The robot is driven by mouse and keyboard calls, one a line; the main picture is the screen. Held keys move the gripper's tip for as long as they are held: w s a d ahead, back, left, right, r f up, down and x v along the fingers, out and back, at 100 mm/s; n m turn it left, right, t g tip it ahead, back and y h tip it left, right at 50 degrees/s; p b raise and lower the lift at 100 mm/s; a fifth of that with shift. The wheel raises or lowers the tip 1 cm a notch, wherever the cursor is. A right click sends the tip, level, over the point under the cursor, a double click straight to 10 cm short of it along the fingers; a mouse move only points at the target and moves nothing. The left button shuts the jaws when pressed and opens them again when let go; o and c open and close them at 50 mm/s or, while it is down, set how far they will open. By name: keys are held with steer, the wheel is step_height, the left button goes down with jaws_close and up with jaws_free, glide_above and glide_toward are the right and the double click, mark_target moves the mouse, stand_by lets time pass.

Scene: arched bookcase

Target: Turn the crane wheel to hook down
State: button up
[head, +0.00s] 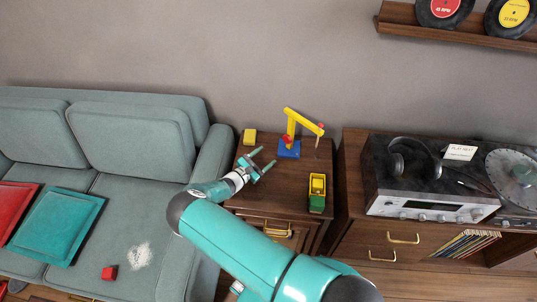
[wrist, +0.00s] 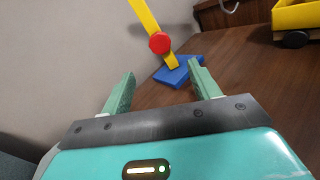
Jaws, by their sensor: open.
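The toy crane has a yellow mast and arm (head: 303,120) on a blue base (head: 289,150), standing on the small wooden cabinet. Its red wheel (head: 286,140) sits low on the mast; it also shows in the wrist view (wrist: 159,43), facing me. The crane arm slopes down to the right, and a thin line hangs from its red-tipped end; the hook is too small to make out. My gripper (head: 265,158) is open and empty, left of and in front of the crane. In the wrist view the wheel appears beyond the gap between my fingers, apart from them.
A sofa (head: 130,142) adjoins on the left; a stereo with headphones (head: 412,160) stands on the right. The cabinet's middle is clear.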

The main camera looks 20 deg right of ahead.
mark_target(286, 140)
steer(key=shift+d, duration=0.1)
steer(key=n, duration=0.1)
steer(key=d+n, duration=0.1)
steer(key=shift+d+n, duration=0.25)
steer(key=shift+n, duration=0.15)
steer(key=n, duration=0.1)
steer(key=d+n+t, duration=0.1)
steer(key=n, duration=0.1)
steer(key=shift+w+n+y, duration=0.2)
steer(key=shift+n+y, duration=0.1)
steer(key=shift+y, duration=0.1)
steer(key=x, duration=1.3)
steer(key=shift+w+d, duration=0.15)
steer(key=shift+w, duration=0.1)
steer(key=c, duration=1)
steer(key=shift+o, duration=0.2)
